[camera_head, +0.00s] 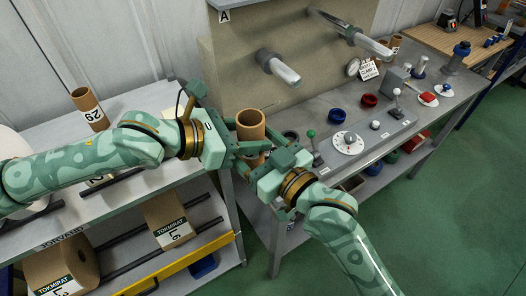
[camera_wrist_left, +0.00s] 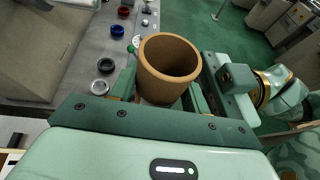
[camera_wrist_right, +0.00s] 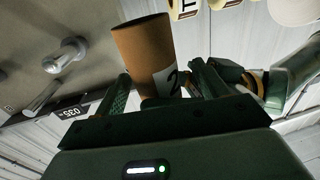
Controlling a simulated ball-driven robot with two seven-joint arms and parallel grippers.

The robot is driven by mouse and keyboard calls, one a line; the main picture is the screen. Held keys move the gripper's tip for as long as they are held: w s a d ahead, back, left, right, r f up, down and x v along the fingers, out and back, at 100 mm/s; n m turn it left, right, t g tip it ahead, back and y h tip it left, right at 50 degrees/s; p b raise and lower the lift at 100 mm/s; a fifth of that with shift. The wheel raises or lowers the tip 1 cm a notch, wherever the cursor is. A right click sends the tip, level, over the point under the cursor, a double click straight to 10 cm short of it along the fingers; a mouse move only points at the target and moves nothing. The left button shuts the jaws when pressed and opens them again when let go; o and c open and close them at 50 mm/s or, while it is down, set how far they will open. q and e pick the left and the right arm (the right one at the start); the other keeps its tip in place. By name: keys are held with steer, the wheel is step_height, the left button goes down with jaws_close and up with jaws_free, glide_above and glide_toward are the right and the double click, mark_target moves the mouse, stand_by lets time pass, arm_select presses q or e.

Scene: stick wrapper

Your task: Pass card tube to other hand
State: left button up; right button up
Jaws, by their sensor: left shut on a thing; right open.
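The brown card tube (camera_head: 250,126) is upright between my two grippers in the head view, its open top showing. My left gripper (camera_head: 243,143) is shut on the card tube; the left wrist view shows the tube (camera_wrist_left: 168,66) between its fingers. My right gripper (camera_head: 262,158) is open close against the tube's lower part. In the right wrist view, the tube (camera_wrist_right: 146,48) with a white numbered label stands between its spread fingers (camera_wrist_right: 163,80). The grippers hide the tube's lower part in the head view.
Another card tube (camera_head: 87,108) marked 29 stands on the left shelf top. The grey bench (camera_head: 330,120) on the right carries a green-knobbed lever (camera_head: 311,134), a white dial (camera_head: 348,142) and red and blue rings. Two spindles (camera_head: 280,69) stick out from the back panel.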

steer(key=c, duration=1.1)
arm_select(q)
steer(key=o, duration=1.1)
steer(key=shift+c, duration=0.2)
